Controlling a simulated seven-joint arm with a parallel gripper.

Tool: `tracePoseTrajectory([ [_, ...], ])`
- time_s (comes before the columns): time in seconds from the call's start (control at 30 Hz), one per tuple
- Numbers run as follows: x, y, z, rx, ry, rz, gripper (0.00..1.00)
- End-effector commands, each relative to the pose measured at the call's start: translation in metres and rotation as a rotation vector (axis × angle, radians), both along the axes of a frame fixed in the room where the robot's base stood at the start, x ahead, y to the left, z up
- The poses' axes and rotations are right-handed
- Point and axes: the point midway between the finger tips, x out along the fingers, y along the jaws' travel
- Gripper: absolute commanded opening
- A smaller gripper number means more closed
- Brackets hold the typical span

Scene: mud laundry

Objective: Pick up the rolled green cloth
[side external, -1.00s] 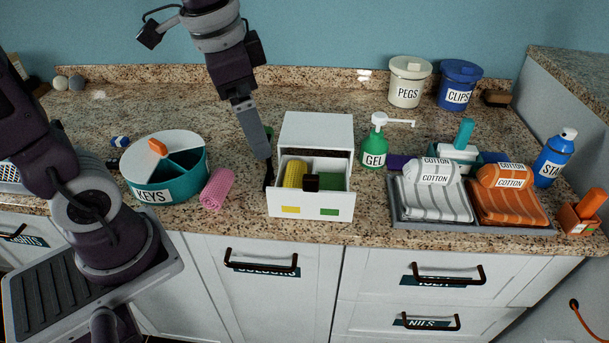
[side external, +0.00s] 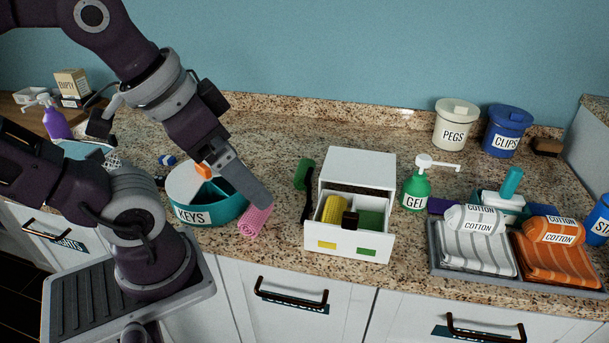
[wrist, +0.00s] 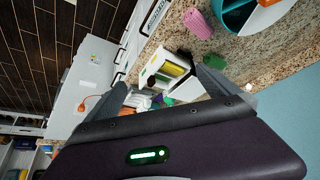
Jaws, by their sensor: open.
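A green roll-shaped item (side external: 305,174) lies on the counter just left of the white drawer box; it also shows in the wrist view (wrist: 215,58). A second green piece (side external: 370,221) lies in the open drawer, beside a rolled yellow cloth (side external: 334,208) and partly hidden by the drawer's dark knob. I cannot tell for sure which green one is the rolled cloth. My gripper (side external: 262,197) is open, pointing down and right over the counter, in front of the pink rolled cloth (side external: 255,220) in the picture. In the wrist view its fingers (wrist: 160,82) are apart with nothing between.
The white drawer box (side external: 357,172) stands right of my gripper with its drawer pulled out. A slim black item (side external: 307,207) lies against its left side. The teal KEYS tub (side external: 200,212) is left. The GEL bottle (side external: 415,192) and a cloth tray (side external: 437,263) stand right.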

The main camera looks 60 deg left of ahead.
Motion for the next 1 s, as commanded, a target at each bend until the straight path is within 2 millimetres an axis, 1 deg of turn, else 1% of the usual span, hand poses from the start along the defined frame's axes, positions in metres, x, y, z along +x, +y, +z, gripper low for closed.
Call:
tracePoseTrajectory([
  [0.43,0.001,0.000,0.000,-0.001,0.003,0.003,1.00],
  [0.53,0.010,0.001,0.001,-0.048,0.071,0.069,1.00],
  [0.57,0.017,0.002,0.001,-0.078,0.110,0.110,1.00],
  [0.67,0.049,0.010,-0.001,-0.238,0.293,0.315,1.00],
  [0.7,0.066,0.016,-0.003,-0.315,0.370,0.409,1.00],
  [0.77,0.093,0.030,-0.009,-0.441,0.479,0.551,1.00],
  [0.8,0.111,0.042,-0.015,-0.531,0.548,0.649,1.00],
  [0.87,0.137,0.066,-0.029,-0.671,0.646,0.793,1.00],
  [0.9,0.153,0.085,-0.040,-0.770,0.705,0.889,1.00],
  [0.97,0.174,0.118,-0.062,-0.925,0.787,1.027,1.00],
  [1.0,0.185,0.141,-0.079,-1.031,0.834,1.113,1.00],
])
